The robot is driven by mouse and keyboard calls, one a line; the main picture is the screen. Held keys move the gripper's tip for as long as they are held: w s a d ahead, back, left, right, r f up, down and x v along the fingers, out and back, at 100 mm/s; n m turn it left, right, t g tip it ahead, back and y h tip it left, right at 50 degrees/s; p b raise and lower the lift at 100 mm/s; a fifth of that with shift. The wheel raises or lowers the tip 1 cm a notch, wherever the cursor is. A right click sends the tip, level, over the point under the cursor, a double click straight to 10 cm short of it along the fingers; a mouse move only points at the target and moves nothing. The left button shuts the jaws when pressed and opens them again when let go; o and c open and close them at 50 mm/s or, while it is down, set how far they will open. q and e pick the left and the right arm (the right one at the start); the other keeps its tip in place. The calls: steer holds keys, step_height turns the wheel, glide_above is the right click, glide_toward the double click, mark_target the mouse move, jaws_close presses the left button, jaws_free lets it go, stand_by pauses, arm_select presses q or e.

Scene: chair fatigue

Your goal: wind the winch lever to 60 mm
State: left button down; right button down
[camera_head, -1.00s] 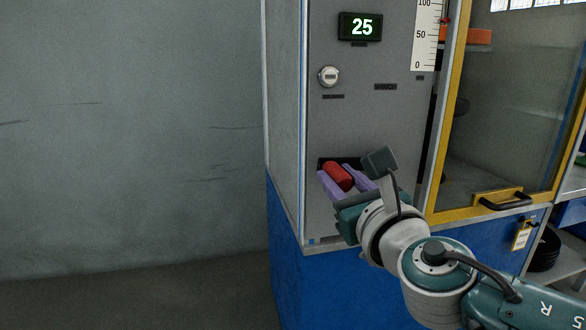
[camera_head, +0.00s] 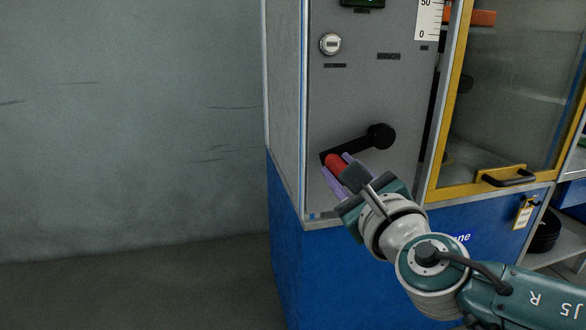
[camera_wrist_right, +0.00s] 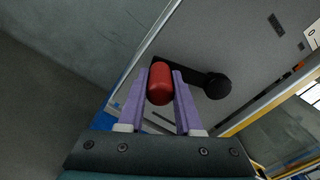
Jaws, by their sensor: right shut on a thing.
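The winch lever (camera_head: 354,146) is a black crank on the grey panel, with its round hub (camera_head: 381,136) at the upper right and its arm slanting down to the left. Its red handle (camera_head: 335,162) is at the arm's lower left end. My right gripper (camera_head: 338,172) is shut on the red handle, with a purple finger on each side. In the right wrist view the red handle (camera_wrist_right: 160,84) lies between the fingers, and the black hub (camera_wrist_right: 217,87) is to its right. The number display (camera_head: 362,2) is cut off at the top and its number is unreadable. My left gripper is not in view.
A white scale (camera_head: 430,18) is at the panel's top right, partly cut off. A round dial (camera_head: 330,44) sits above the lever. To the right is a yellow-framed glass door (camera_head: 450,110) with a black handle (camera_head: 508,178). The floor at left is clear.

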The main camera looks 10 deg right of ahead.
steer(key=shift+f, duration=0.1)
steer(key=c, duration=0.6)
jaws_free()
steer(key=shift+s, duration=0.2)
steer(key=s+p, duration=0.2)
steer(key=s, duration=0.2)
steer(key=s+p, duration=0.1)
steer(key=s, duration=0.4)
steer(key=shift+s+d+p, duration=0.2)
steer(key=shift+s+p, duration=0.05)
steer(key=shift+p, duration=0.1)
